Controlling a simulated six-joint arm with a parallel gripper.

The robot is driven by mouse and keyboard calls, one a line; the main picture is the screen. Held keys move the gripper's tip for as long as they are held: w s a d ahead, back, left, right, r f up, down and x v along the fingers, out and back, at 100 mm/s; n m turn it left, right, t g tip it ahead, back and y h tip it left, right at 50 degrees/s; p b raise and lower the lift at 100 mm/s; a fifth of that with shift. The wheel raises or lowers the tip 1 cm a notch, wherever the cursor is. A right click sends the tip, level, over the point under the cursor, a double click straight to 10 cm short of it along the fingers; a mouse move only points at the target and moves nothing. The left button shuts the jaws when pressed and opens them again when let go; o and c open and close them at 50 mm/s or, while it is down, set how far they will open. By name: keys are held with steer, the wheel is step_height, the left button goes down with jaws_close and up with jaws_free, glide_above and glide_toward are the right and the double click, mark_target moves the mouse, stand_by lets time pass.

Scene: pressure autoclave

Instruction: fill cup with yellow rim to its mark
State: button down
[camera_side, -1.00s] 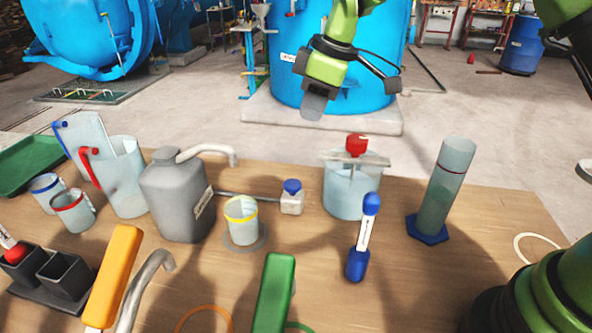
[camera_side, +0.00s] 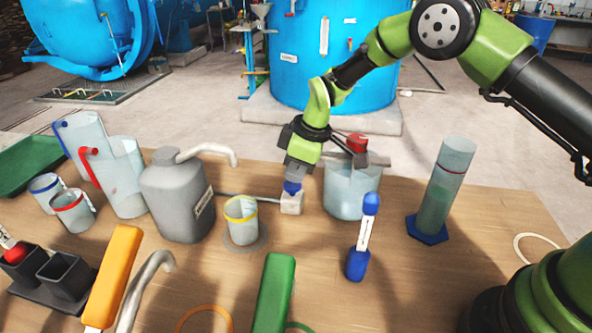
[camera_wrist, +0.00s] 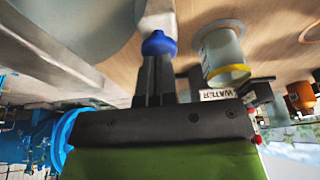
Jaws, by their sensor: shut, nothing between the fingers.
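The clear cup with the yellow rim (camera_side: 241,221) stands upright on a round grey pad (camera_side: 262,241), near the spout of a grey jug (camera_side: 176,202). The cup also shows in the wrist view (camera_wrist: 222,52); its mark and liquid level are not clear. A white block with a blue button (camera_side: 292,188) on top stands right of the cup, at the end of a thin grey rod. My gripper (camera_side: 292,180) points down, shut and empty, with its fingertips at the blue button. In the wrist view the fingertips (camera_wrist: 157,62) appear to touch the button (camera_wrist: 158,44).
A clear vessel with a red knob (camera_side: 352,190) stands close right of my gripper. A blue-capped dropper (camera_side: 362,238) and a tall cylinder (camera_side: 446,185) stand farther right. Cups with red (camera_side: 73,212) and blue rims (camera_side: 46,192) and clear jugs (camera_side: 125,178) are at the left.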

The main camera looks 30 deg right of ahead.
steer(key=shift+f, duration=0.1)
step_height(320, 180, down, 2)
steer(key=shift+f, duration=0.2)
steer(key=shift+s+f, duration=0.1)
steer(key=shift+f, duration=0.05)
stand_by(1.7)
stand_by(1.1)
steer(key=r, duration=0.5)
steer(key=shift+w+r, duration=0.15)
steer(key=shift+w, duration=0.1)
steer(key=v, duration=0.9)
steer(key=shift+r, duration=0.3)
steer(key=shift+s+d, duration=0.1)
